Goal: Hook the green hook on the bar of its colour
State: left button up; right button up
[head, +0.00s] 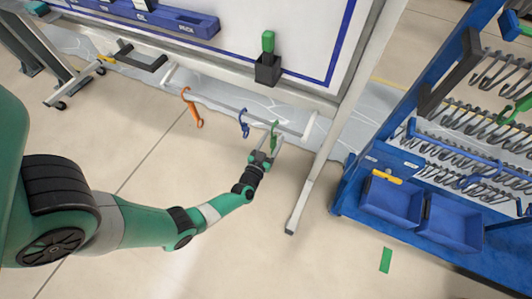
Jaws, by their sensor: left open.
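A green hook (274,134) is at the right part of a pale horizontal bar (215,93) in front of the whiteboard. It appears to hang from the bar. My left gripper (265,152) is open at the lower part of the green hook. I cannot tell whether its fingers touch the hook. A blue hook (244,123) and an orange hook (187,106) hang further left on the same bar. No plainly green bar shows. My right gripper is not in view.
A black holder (267,72) with a green-handled thing is on the board above the bar. A slanted white post (320,165) stands right of my left gripper. A blue rack (350,190) with several hooks and bins stands at the right. The floor below is mostly open.

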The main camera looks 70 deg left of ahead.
pick_arm(q)
jog(key=shift+w+a, duration=0.45)
jog(key=shift+c, duration=0.3)
grip_shut()
dwell(1.7)
